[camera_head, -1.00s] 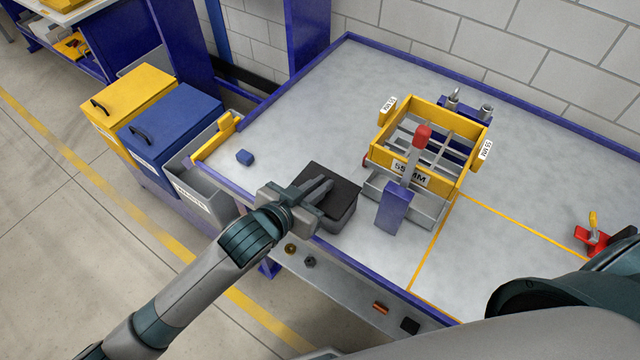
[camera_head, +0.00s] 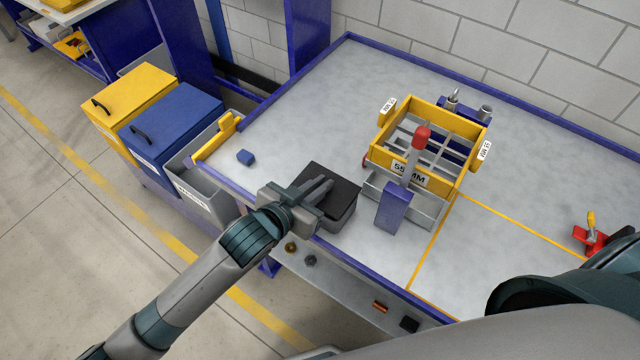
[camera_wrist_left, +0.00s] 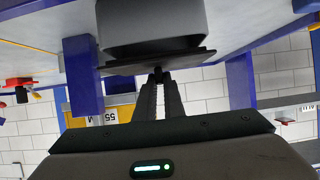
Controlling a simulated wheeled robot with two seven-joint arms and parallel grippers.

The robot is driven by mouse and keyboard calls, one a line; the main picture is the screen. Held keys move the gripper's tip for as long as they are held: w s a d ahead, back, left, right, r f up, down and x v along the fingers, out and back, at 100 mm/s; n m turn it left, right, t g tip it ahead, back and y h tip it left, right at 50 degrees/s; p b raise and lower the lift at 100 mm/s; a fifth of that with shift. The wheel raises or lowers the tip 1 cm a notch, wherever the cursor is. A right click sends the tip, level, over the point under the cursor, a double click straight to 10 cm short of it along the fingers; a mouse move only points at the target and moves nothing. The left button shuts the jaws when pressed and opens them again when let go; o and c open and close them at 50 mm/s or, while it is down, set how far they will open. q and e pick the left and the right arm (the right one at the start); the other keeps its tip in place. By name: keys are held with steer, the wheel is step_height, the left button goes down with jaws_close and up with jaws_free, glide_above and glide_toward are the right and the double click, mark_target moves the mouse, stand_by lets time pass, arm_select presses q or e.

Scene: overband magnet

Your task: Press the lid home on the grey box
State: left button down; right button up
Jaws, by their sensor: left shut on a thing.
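The grey box (camera_head: 338,222) stands near the left front edge of the table; it also shows upside down in the left wrist view (camera_wrist_left: 152,22). Its dark flat lid (camera_head: 346,190) lies over the top; in the left wrist view the lid (camera_wrist_left: 120,63) overhangs the box walls and looks slightly tilted. I cannot tell if it sits flush all round. My left gripper (camera_head: 326,186) is above the lid, its fingers shut on the small dark knob (camera_wrist_left: 157,70) at the lid's middle. The right gripper is out of view.
A yellow sieve frame (camera_head: 455,178) with a red-topped lever (camera_head: 422,138) stands right of the box. A red clamp-like item (camera_head: 591,238) is far right. The table's back left is clear.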

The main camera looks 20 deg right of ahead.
arm_select(q)
steer(key=shift+p, duration=0.4)
steer(key=shift+f+b, duration=0.45)
steer(key=shift+f, duration=0.45)
stand_by(0.4)
steer(key=c, duration=1.8)
jaws_free()
steer(key=shift+o, duration=0.2)
steer(key=shift+a, duration=0.1)
steer(key=shift+s+a+r, duration=0.2)
steer(key=shift+s+a, duration=0.15)
steer(key=shift+a, duration=0.05)
steer(key=b+v, duration=0.3)
steer(key=v, duration=1.3)
